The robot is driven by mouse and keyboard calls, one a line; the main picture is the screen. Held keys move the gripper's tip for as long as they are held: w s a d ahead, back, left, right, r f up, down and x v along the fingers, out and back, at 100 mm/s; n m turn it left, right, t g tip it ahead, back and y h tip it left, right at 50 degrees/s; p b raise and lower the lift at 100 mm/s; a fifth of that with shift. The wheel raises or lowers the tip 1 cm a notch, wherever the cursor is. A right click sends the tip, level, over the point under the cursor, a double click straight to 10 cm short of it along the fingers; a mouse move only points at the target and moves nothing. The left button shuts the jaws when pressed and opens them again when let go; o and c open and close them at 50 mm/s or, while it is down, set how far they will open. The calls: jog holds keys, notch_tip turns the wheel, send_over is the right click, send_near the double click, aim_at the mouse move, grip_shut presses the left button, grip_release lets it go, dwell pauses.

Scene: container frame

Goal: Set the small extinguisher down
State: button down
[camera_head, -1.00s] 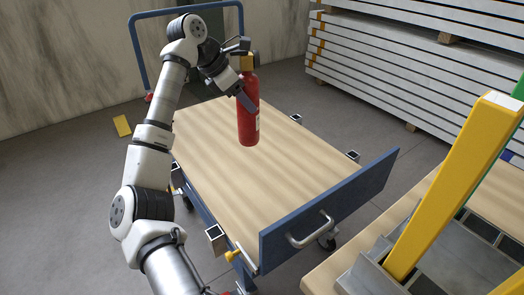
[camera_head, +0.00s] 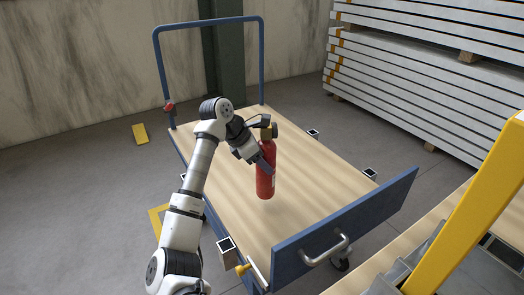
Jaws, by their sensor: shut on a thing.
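The small red extinguisher (camera_head: 266,180) is upright with a dark and brassy top. It is over the wooden deck of the blue-framed cart (camera_head: 312,165), near the deck's middle. A faint shadow lies on the deck by its base, and I cannot tell whether the base touches the wood. My gripper (camera_head: 264,164) comes from the left and is shut on the extinguisher's upper body. The far side of the extinguisher is hidden.
The cart has a blue front panel (camera_head: 345,232) with a handle and a tall blue rail (camera_head: 208,24) at the back. Stacked panels (camera_head: 440,75) stand at the right. A yellow post (camera_head: 475,200) rises at the right front. Bare deck surrounds the extinguisher.

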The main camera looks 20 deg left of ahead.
aim_at(262, 171)
jog(key=shift+f, duration=2.1)
jog(key=c, duration=0.6)
grip_release()
jog(key=shift+o, duration=0.2)
jog(key=v, duration=1.2)
